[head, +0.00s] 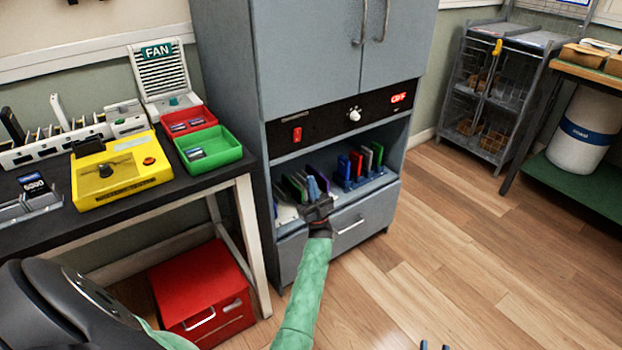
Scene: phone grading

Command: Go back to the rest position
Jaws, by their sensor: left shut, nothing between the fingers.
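My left gripper (316,190) is at the front of the cabinet's open shelf, at the end of my green-sleeved arm. Its blue fingertips are shut with nothing between them, and they overlap the slotted phones in the picture. Phones stand upright in a rack (292,190) on the left of the shelf, partly hidden by my gripper. Red, green and blue ones stand in a second rack (362,170) to the right. Only two dark blue tips of my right gripper (434,346) show at the bottom edge; the rest is out of view.
The grey cabinet (225,75) has a drawer (375,218) below the shelf. Left of it, a dark table holds a yellow tester (120,172), a green bin (208,148) and a red bin (187,120). A red box (200,283) stands underneath. The wooden floor at right is clear.

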